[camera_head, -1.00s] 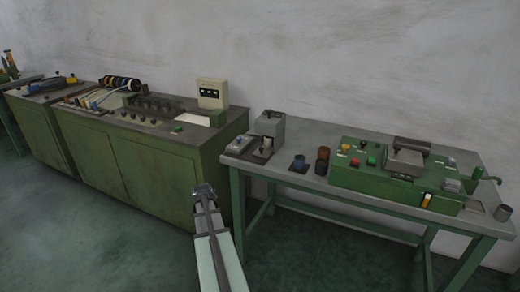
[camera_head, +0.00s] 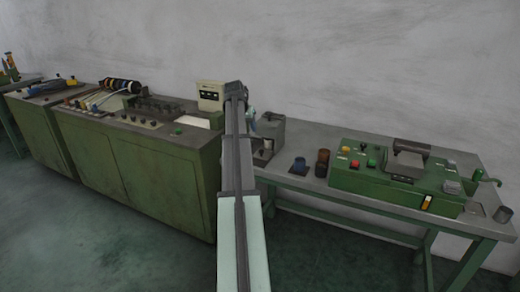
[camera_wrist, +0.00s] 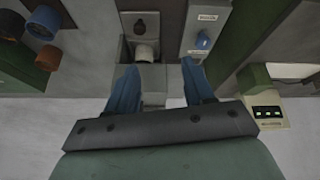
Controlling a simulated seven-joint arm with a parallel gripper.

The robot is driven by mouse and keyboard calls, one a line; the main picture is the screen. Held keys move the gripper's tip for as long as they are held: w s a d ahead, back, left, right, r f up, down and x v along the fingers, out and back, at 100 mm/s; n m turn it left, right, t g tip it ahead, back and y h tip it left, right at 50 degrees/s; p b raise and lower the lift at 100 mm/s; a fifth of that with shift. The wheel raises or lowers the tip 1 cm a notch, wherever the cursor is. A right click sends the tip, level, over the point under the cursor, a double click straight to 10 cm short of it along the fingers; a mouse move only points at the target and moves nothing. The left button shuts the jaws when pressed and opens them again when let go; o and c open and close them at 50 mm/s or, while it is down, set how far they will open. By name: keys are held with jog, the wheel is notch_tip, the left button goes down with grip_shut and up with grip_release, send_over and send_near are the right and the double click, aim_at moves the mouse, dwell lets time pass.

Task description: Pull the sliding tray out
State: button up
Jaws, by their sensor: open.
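A small grey box-like unit (camera_head: 271,130) stands at the left end of the grey table. A dark, low tray-like part (camera_head: 263,157) with a pale round piece on it sits at its front; I take this for the sliding tray, though no handle is clear. In the wrist view, the tray-like part (camera_wrist: 141,22) and the grey unit (camera_wrist: 152,80) lie ahead of and between my fingers. My gripper (camera_wrist: 158,67) is open, with two blue fingers apart and nothing between them. In the head view, my arm partly hides the unit's left side.
A panel with a blue knob (camera_wrist: 203,40) is beside the tray-like part. A green machine (camera_head: 385,180) occupies the table's right. A green cabinet (camera_head: 150,175) with a cream box (camera_head: 210,95) stands left.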

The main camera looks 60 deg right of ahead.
jog(key=d+m, duration=0.1)
jog(key=d, duration=0.1)
jog(key=m+g+y, duration=0.1)
jog(key=m+g, duration=0.1)
jog(key=m, duration=0.4)
send_near(261, 151)
jog(key=x, duration=0.8)
jog(key=shift+d+f, duration=0.1)
jog(key=shift+d, duration=0.1)
grip_shut()
dwell(0.4)
